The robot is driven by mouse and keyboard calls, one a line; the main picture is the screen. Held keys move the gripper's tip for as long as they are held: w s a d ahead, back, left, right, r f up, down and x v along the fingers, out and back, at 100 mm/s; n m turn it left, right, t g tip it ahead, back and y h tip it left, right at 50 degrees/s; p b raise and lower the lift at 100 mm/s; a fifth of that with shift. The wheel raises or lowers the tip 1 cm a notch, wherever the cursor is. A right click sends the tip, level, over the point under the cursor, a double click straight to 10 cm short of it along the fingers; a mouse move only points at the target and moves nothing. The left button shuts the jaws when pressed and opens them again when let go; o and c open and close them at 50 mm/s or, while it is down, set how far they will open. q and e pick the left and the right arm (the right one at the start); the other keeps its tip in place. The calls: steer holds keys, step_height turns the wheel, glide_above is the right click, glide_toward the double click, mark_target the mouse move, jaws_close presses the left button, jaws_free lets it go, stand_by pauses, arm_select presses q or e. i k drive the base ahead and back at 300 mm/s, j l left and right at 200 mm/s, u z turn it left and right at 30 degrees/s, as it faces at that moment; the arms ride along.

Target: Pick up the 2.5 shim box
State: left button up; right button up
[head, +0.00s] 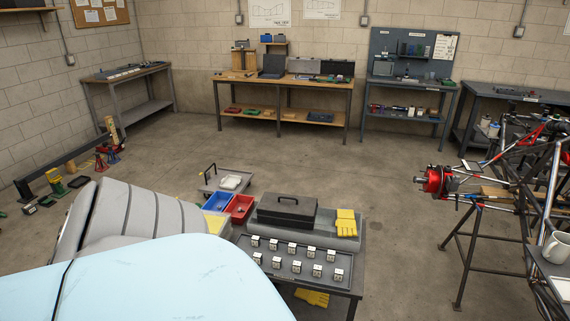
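The labels are too small to read, so I cannot tell which is the 2.5 shim box. Neither of my grippers is in view.
Behind the tray are a black case (286,212), yellow gloves (346,222), and blue (221,205) and red (239,208) bins. A large light-blue and grey form blocks the lower left. The tube chassis (540,195) stands right; open floor lies between.

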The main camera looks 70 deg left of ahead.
mark_target(317, 271)
steer(key=u, duration=1.8)
steer(key=i+j, duration=0.2)
steer(key=j, duration=0.15)
steer(key=i+j+z, duration=0.1)
steer(key=i+j, duration=0.15)
steer(key=j, duration=0.15)
steer(key=i+j, duration=0.2)
steer(key=j, duration=0.15)
steer(key=i+j, duration=0.2)
steer(key=j, duration=0.2)
steer(key=i+j+z, duration=0.1)
steer(key=j, duration=0.3)
steer(key=i+j, duration=0.3)
steer(key=j+z, duration=0.05)
steer(key=j, duration=0.05)
